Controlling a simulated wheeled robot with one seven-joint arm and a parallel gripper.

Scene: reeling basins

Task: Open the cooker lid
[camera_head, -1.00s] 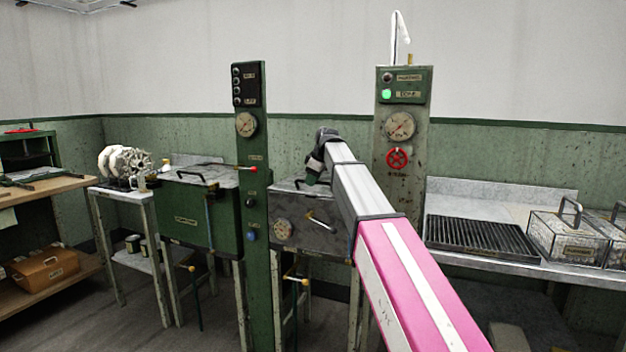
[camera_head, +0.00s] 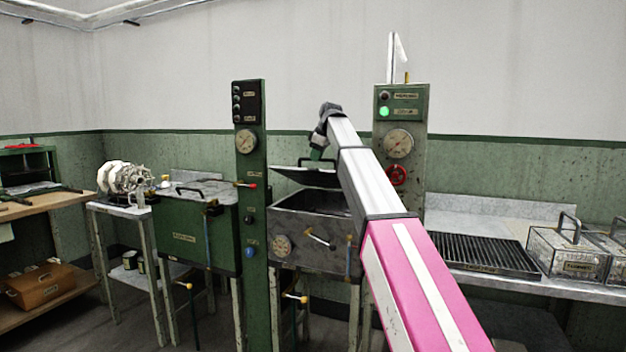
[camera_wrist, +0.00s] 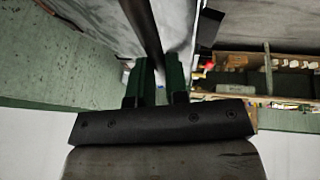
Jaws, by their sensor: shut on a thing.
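The cooker is a grey metal tank (camera_head: 292,229) with a round gauge and a brass-tipped lever on its front, standing in the middle of the head view. Its lid (camera_head: 298,177) is raised and tilted above the tank, with a dark gap showing the inside. My gripper (camera_head: 318,154) is at the top of the lid and shut on its handle. In the wrist view my gripper's green fingers (camera_wrist: 157,82) close around the dark handle bar (camera_wrist: 143,25). My arm hides the right part of the lid and tank.
A green control post (camera_head: 250,200) stands just left of the cooker, with a green tank (camera_head: 195,232) beyond it. A gauge post (camera_head: 400,135) with a red handwheel (camera_head: 397,174) stands to the right. A grated counter (camera_head: 485,256) with wire baskets (camera_head: 563,254) lies farther right.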

